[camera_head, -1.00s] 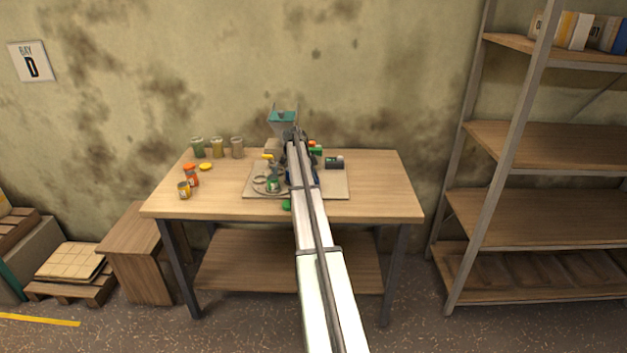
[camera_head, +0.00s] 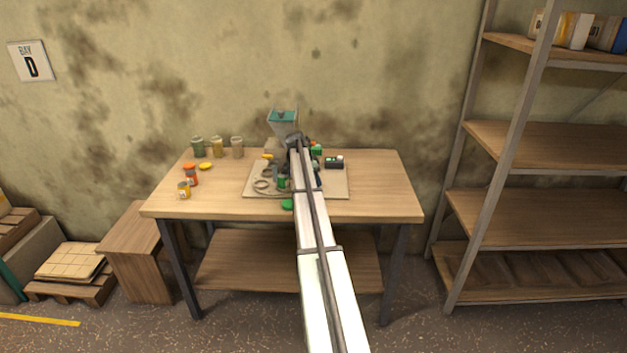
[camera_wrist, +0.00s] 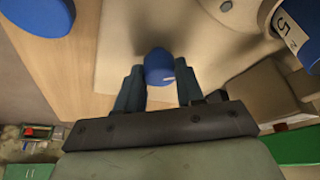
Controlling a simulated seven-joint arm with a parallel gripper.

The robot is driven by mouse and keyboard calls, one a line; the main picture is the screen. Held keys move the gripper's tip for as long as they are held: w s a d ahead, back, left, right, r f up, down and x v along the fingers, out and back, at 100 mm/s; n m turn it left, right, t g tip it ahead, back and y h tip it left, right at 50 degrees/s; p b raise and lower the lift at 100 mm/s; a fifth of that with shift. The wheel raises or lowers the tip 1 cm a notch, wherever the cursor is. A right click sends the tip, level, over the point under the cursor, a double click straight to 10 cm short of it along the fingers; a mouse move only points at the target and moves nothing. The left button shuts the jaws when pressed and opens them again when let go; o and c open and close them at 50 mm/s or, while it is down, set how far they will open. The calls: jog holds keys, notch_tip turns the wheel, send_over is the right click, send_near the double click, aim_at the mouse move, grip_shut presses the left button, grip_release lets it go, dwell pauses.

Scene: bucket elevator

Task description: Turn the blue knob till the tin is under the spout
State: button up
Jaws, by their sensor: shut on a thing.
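In the head view my arm hides the knob and most of my gripper. A pale ring holder (camera_head: 262,186) shows at the left of the machine, with a green item (camera_head: 281,183) beside my arm. I cannot tell whether a tin is under the spout, which is hidden.
The machine's teal-lined hopper (camera_head: 283,118) rises at the back of the board (camera_head: 335,190). Jars (camera_head: 217,147) and small tins (camera_head: 190,175) stand left. The table's right side (camera_head: 385,190) is clear.

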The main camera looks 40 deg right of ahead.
jog(key=n, duration=0.2)
jog(key=n+t, duration=0.1)
jog(key=shift+s+n, duration=0.2)
jog(key=shift+n, duration=0.2)
jog(key=n+t, duration=0.1)
jog(key=n, duration=0.2)
jog(key=shift+n+t+y, duration=0.3)
jog(key=shift+t, duration=0.1)
jog(key=n+t, duration=0.1)
jog(key=n, duration=0.2)
jog(key=shift+s+d+n+y, duration=0.1)
jog(key=shift+d+n+y, duration=0.05)
jog(key=shift+n+y, duration=0.25)
jog(key=n+t+y, duration=0.1)
jog(key=n, duration=0.2)
jog(key=shift+d, duration=0.1)
jog(key=n+y, duration=0.1)
jog(key=n, duration=0.3)
jog(key=shift+d+y, duration=0.1)
jog(key=shift+y, duration=0.2)
jog(key=n+y, duration=0.1)
jog(key=n, duration=0.2)
jog(key=shift+d+n, duration=0.1)
jog(key=shift+n, duration=0.3)
jog(key=n+y, duration=0.2)
jog(key=n, duration=0.2)
jog(key=shift+d, duration=0.1)
jog(key=shift+n+g+y, duration=0.3)
jog(key=shift+n+g, duration=0.2)
jog(key=shift+n, duration=0.7)
